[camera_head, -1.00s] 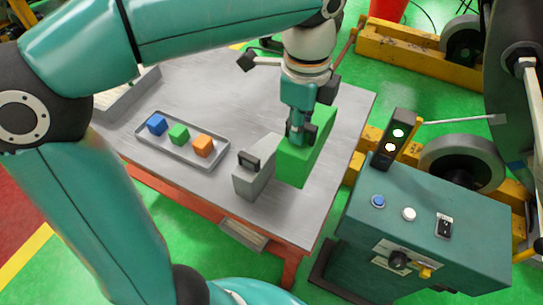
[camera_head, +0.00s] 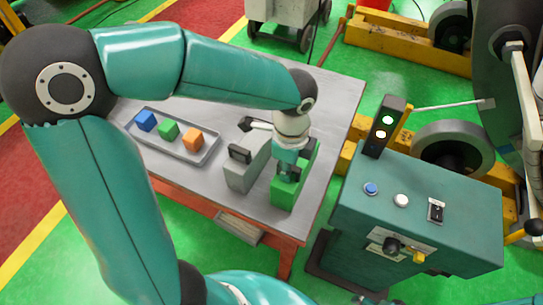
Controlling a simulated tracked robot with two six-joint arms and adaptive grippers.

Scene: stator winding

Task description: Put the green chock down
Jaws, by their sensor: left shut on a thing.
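The green chock (camera_head: 284,195) is a bright green block near the right front part of the grey table (camera_head: 340,105). My left gripper (camera_head: 288,172) comes down on it from above and is shut on it. The chock's underside is hidden, so I cannot tell whether it rests on the table. A grey block with a dark handle (camera_head: 245,172) stands just left of the chock. My right gripper is not in view.
A teal control cabinet (camera_head: 420,225) with a signal light (camera_head: 384,128) stands at the right. The table's right strip is clear.

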